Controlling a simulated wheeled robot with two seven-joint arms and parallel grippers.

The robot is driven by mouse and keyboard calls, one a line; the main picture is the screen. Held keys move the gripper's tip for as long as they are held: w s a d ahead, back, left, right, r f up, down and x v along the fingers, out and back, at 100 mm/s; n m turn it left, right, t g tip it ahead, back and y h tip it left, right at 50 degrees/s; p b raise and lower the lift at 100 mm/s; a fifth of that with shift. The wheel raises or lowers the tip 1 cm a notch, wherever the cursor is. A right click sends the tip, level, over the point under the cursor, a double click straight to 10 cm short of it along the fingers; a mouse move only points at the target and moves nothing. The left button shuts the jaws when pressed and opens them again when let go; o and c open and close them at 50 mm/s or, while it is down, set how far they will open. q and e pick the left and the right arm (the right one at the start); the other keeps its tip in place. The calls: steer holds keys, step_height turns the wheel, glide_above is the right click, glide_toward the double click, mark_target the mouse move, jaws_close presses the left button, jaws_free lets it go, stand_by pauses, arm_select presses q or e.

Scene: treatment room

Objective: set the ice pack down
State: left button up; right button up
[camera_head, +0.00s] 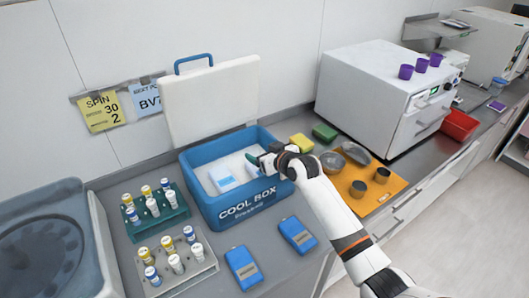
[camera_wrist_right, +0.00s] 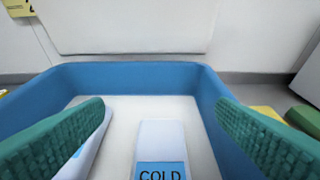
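My right gripper (camera_head: 258,164) is over the right part of the open blue cool box (camera_head: 222,212). In the right wrist view its green ridged fingers (camera_wrist_right: 160,125) are wide apart. Between and beyond them, a white ice pack (camera_wrist_right: 160,136) with a blue "COLD" label lies in the box, with a gap on both sides. A second white pack (camera_wrist_right: 88,150) lies to its left, partly behind the left finger; a white pack with a blue label (camera_head: 222,179) also shows in the head view. My left gripper is not in view.
The box's white lid (camera_head: 210,100) stands open behind it. Vial racks (camera_head: 160,222) are to the left. Two blue labelled packs (camera_head: 243,266) (camera_head: 297,234) lie in front. Sponges (camera_head: 324,132) and an orange mat (camera_head: 352,190) with metal bowls are to the right.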

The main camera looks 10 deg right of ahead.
steer(key=shift+r, duration=0.3)
steer(key=shift+r+p, duration=0.45)
steer(key=shift+r, duration=0.05)
steer(key=b+v, duration=0.2)
steer(key=v, duration=1)
steer(key=shift+f, duration=0.15)
steer(key=shift+c, duration=0.6)
